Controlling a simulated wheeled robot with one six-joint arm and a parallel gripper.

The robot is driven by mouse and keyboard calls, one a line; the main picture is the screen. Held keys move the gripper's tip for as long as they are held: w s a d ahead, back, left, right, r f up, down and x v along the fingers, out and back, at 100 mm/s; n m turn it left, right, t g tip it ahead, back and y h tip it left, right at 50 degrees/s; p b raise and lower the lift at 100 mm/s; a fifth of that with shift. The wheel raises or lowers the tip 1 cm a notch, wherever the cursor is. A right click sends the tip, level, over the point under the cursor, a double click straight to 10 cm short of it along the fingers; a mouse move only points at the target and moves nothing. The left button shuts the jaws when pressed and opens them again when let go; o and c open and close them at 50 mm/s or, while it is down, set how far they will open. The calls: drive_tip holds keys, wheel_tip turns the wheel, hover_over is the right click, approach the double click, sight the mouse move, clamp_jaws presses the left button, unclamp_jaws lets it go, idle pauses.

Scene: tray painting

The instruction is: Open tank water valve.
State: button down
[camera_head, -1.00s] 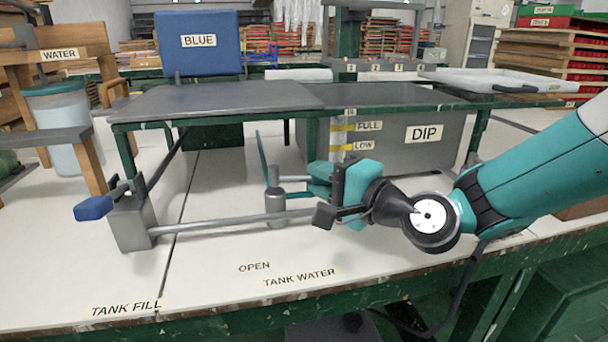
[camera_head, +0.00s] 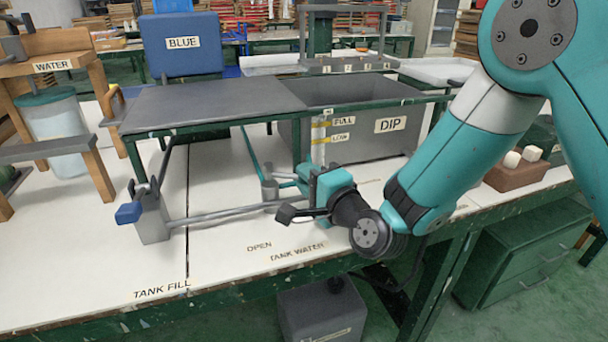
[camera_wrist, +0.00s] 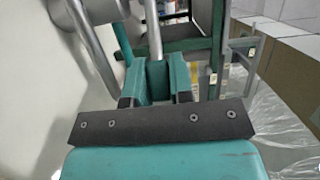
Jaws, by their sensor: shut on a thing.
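The tank water valve (camera_head: 269,188) is a grey upright cylinder on the grey pipe, behind the OPEN and TANK WATER labels (camera_head: 297,252). My gripper (camera_head: 300,178) is just right of the valve body, at its lever. In the wrist view its two teal fingers (camera_wrist: 164,80) are closed around a teal grip (camera_wrist: 157,75) on the end of the grey lever rod (camera_wrist: 154,30). In the head view the fingers largely hide the held end, so the lever's exact angle is hard to tell. The grey DIP tank (camera_head: 362,145) stands behind.
The TANK FILL valve (camera_head: 153,220) with its blue handle (camera_head: 130,213) is at the left end of the pipe (camera_head: 225,216). A green-framed grey shelf (camera_head: 215,103) stands close behind my gripper. The white tabletop in front is clear.

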drive_tip(key=shift+d, duration=0.1)
drive_tip(key=c, duration=1)
unclamp_jaws()
drive_tip(key=shift+f, duration=0.1)
